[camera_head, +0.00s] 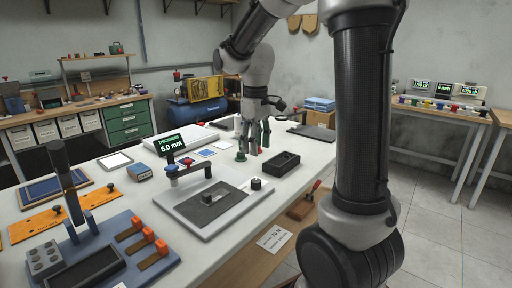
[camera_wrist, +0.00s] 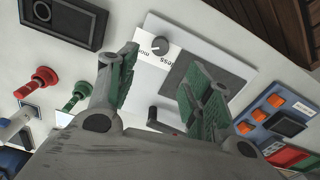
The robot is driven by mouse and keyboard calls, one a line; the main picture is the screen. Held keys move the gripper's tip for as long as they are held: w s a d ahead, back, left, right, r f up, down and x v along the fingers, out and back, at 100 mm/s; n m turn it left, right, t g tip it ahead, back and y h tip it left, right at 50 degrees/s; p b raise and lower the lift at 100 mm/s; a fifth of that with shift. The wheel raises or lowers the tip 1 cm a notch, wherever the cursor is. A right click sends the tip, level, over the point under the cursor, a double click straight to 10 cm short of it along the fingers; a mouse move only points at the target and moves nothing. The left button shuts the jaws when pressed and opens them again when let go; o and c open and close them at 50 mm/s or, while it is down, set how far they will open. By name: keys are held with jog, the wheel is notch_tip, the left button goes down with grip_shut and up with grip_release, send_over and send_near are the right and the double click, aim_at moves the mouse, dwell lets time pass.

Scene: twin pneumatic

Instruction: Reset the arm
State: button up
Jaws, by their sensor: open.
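My gripper (camera_head: 252,140) hangs fingers-down over the white worktable (camera_head: 300,190), near its far middle. The arm comes from the upper right in the head view. In the wrist view my gripper (camera_wrist: 160,85) has its two green-padded fingers spread apart, with nothing held between them. Beyond the fingers lies a light grey base with a dark plate (camera_wrist: 200,72) and a dial knob (camera_wrist: 160,45). How high the fingertips are above the table is hard to tell.
A black tray (camera_head: 281,163) lies right of the gripper, and a green knob (camera_head: 241,156) close to its left. A thickness display (camera_head: 172,142) reads 5.0 mm. A blue fixture with orange blocks (camera_head: 135,237) stands front left. Side benches line the walls.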

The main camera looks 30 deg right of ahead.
dwell(0.3)
jog(key=s+r+m+t, duration=0.2)
jog(key=s+m, duration=0.1)
jog(key=s, duration=0.7)
jog(key=s+d+r+m+t, duration=0.1)
jog(key=s+r+m+t, duration=0.1)
jog(key=s, duration=0.8)
jog(key=shift+s+d+r+m, duration=0.2)
jog(key=shift+s+r+m, duration=0.1)
jog(key=shift+m, duration=0.2)
